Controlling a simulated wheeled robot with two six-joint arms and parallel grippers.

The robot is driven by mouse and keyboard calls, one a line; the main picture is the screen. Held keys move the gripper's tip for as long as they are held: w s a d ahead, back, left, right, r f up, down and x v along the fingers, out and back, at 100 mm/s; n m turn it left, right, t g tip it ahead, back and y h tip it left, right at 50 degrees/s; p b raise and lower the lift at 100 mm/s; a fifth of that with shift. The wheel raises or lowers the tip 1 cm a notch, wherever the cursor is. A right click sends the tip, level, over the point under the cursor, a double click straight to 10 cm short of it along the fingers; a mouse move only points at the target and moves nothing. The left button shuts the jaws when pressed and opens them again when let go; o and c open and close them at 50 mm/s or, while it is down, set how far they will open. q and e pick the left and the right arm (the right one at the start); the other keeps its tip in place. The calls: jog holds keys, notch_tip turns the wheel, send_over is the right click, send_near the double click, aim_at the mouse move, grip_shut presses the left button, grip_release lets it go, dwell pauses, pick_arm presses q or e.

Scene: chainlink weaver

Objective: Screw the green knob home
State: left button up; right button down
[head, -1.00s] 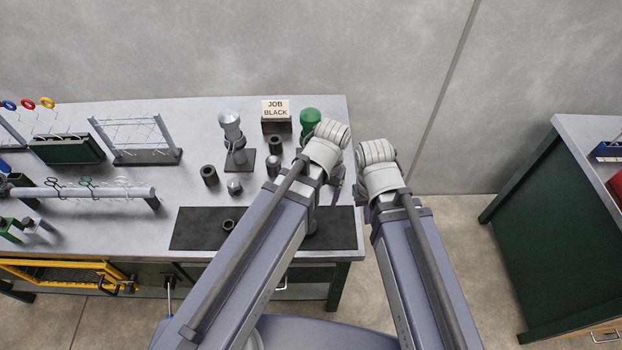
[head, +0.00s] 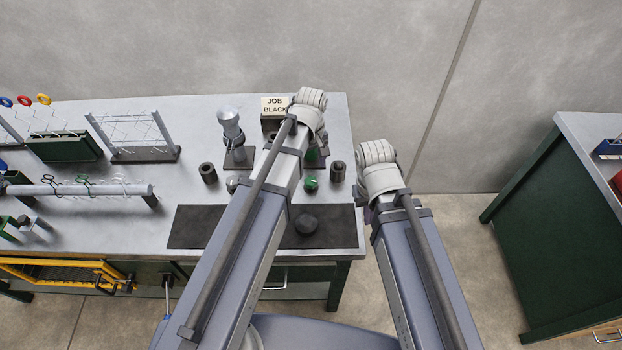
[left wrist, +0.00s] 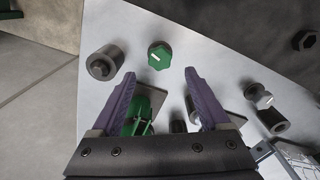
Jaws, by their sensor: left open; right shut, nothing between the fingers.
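The green knob (head: 310,183), faceted with a white mark on top, sits on the bench just behind the dark mat. It also shows in the left wrist view (left wrist: 160,57), beyond my fingertips and apart from them. My left gripper (left wrist: 158,80) is open, its purple fingers pointing past a larger green piece (left wrist: 143,108) that shows between them; I cannot tell whether they touch it. In the head view my left arm covers most of that green piece (head: 316,155). My right gripper (head: 366,212) is shut and empty beside the bench's right end, mostly hidden by its arm.
A dark knob lies on the mat (head: 345,228). Dark cylinders stand right (head: 337,171) and left (head: 208,172) of the green knob. A silver knob (head: 232,184), a silver-topped stand (head: 230,125) and a "JOB BLACK" sign (head: 274,106) are nearby. Racks fill the bench's left.

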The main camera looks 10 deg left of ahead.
aim_at(311, 179)
pick_arm(q)
notch_tip(311, 179, down, 6)
jog(key=b, duration=0.5)
jog(key=shift+f, duration=0.15)
pick_arm(e)
notch_tip(311, 179, down, 6)
jog(key=shift+f, duration=0.15)
pick_arm(q)
grip_shut()
